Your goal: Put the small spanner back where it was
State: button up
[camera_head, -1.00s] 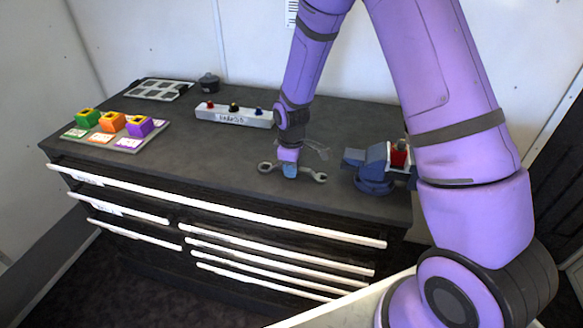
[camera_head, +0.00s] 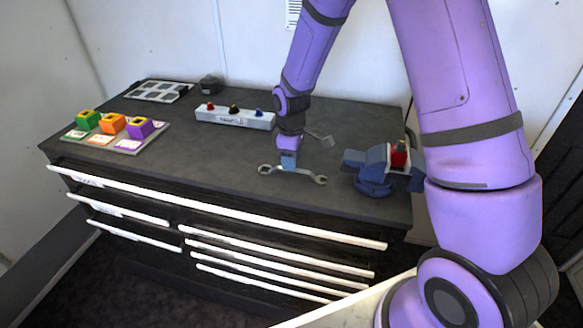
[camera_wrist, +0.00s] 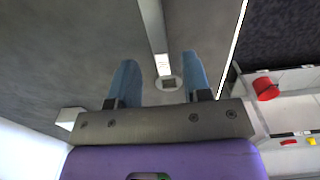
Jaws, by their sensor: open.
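A grey double-ended spanner (camera_head: 308,174) lies flat on the dark bench top, near its front edge and left of the vise. My gripper (camera_head: 288,164) is over the middle of the spanner, pointing down; in the head view its tips overlap the handle's upper edge. The wrist view shows my gripper (camera_wrist: 160,80) with its two blue fingers apart. A grey bar with a pale label and a round end shows between and beyond the fingers. I cannot tell for certain whether that bar is the spanner, or whether the fingers touch anything.
A blue vise (camera_head: 376,170) with a red part stands close to the right. A pale box with coloured buttons (camera_head: 235,117) is behind. A board with green, orange and purple blocks (camera_head: 128,147) is at left. A grey frame (camera_head: 158,91) and dark pot (camera_head: 210,84) stand farther back.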

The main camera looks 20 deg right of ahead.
jog(key=s+d+r+m+t, duration=0.1)
jog(key=s+r, duration=0.2)
jog(key=r, duration=0.6)
jog(key=s+d+r+m, duration=0.1)
jog(key=s+r+m, duration=0.1)
jog(key=r, duration=0.7)
jog(key=s+d+r+m+t, duration=0.1)
jog(key=s+r, duration=0.3)
jog(key=s, duration=0.4)
jog(key=s+d+r+m+t, duration=0.1)
jog(key=s+r+m, duration=0.3)
jog(key=s, duration=0.4)
jog(key=s+d+r+m+t, duration=0.2)
jog(key=s+r, duration=0.3)
jog(key=s, duration=0.3)
jog(key=shift+s+d+r+m, duration=0.2)
jog(key=shift+d+r+m, duration=0.05)
jog(key=shift+d+m, duration=0.2)
